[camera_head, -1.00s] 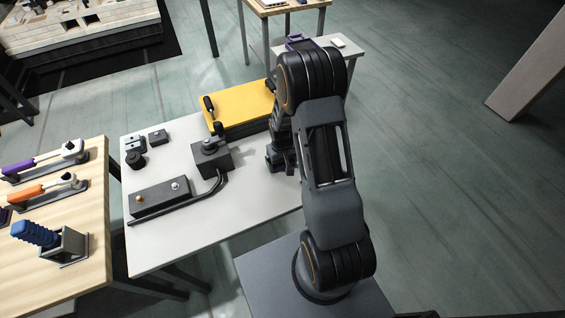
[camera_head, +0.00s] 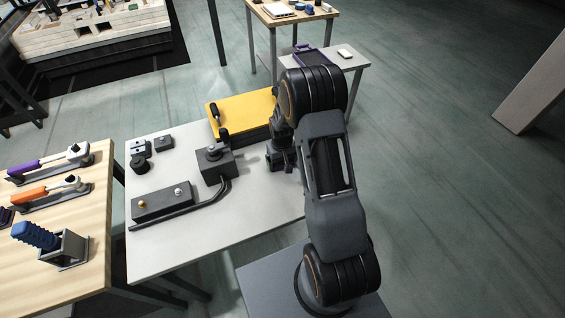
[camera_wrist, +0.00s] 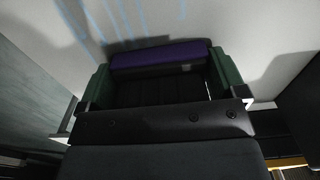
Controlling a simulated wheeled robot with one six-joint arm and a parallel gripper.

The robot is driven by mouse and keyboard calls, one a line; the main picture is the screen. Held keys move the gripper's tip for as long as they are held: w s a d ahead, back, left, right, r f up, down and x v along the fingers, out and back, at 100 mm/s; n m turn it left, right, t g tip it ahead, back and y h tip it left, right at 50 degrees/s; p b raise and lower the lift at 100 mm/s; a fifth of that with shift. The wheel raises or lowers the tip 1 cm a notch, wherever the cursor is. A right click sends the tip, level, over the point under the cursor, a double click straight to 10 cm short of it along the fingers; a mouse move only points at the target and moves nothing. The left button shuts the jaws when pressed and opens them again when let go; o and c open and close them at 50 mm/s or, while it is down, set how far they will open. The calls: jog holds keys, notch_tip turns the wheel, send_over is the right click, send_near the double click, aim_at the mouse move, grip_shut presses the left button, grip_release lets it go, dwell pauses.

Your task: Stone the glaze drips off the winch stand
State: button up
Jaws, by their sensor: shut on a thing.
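In the wrist view, my gripper (camera_wrist: 160,88) has green fingers on both sides of a dark block with a purple band (camera_wrist: 160,54). It is shut on this block. Just beyond the block is a pale surface with blue streaks (camera_wrist: 134,20), which look like glaze drips. I cannot tell whether the block touches it. In the head view, my arm hides most of my gripper (camera_head: 281,155), at the right edge of a pale-topped table (camera_head: 250,205). This table may be the winch stand. No blue streaks show on its top from there.
The table carries a dark control box (camera_head: 162,204), a dark block with a round top (camera_head: 216,166), cables and a yellow-topped case (camera_head: 242,113). A wooden bench (camera_head: 75,275) with handled tools stands left. A small table with a purple-edged tray (camera_head: 311,59) stands behind. The right floor is open.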

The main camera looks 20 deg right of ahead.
aim_at(292, 183)
jog(key=shift+s, duration=0.1)
dwell(0.4)
jog(key=shift+s, duration=2.2)
jog(key=shift+s, duration=2.2)
jog(key=shift+d, duration=2.5)
jog(key=shift+w, duration=0.1)
jog(key=shift+w+b, duration=0.5)
jog(key=shift+w, duration=1.65)
jog(key=shift+w, duration=0.1)
